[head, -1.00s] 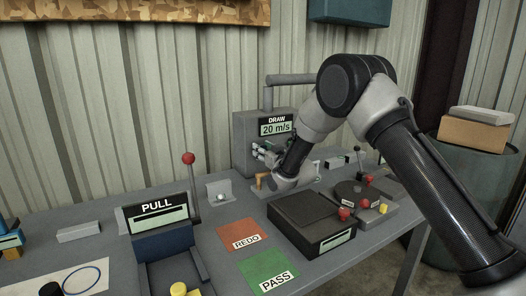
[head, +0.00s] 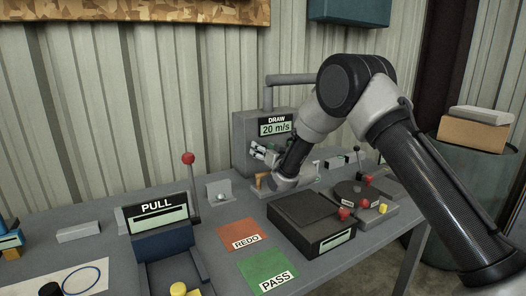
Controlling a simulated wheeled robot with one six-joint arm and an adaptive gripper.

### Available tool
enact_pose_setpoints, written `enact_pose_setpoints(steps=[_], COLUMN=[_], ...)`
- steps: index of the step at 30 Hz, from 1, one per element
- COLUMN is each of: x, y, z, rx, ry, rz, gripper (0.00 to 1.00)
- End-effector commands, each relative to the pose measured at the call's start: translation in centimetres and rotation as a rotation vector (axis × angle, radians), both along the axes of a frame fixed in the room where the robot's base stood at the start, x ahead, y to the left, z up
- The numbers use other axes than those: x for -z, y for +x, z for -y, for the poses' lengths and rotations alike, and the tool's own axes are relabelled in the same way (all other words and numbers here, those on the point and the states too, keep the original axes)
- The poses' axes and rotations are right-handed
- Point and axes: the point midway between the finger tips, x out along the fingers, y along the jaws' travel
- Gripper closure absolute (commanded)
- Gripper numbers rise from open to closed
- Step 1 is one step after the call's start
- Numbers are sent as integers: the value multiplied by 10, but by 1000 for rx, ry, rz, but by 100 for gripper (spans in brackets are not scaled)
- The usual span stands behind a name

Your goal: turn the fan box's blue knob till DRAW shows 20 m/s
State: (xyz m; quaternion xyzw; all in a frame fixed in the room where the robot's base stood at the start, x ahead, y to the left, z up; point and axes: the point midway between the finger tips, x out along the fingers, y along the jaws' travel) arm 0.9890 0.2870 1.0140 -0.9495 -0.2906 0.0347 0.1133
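The fan box (head: 244,132) is a grey box with a pipe on top, at the back of the bench in the head view. Its DRAW display (head: 275,127) reads 20 m/s. My gripper (head: 258,151) is at the lower front of the fan box, below the display. The blue knob cannot be made out; my gripper and wrist cover that part of the box. The fingers are small and partly hidden, so I cannot tell whether they are open or shut, or touch the knob.
A dark box (head: 308,216) stands on the bench in front of my arm. The red REDO (head: 240,233) and green PASS (head: 268,268) mats lie left of it. A PULL stand (head: 157,216) and a red-knobbed lever (head: 189,160) stand farther left.

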Motion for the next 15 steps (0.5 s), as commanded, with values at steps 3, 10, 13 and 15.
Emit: enact_pose_setpoints(steps=[3, 10, 13, 15], x=[0, 0, 0, 0], y=[-7, -41, -52, -58], z=[5, 28, 35, 39], rx=[1, 1, 1, 0], ry=[-1, -1, -1, 0], rz=[-2, -1, -1, 0], gripper=[42, 42, 42, 42])
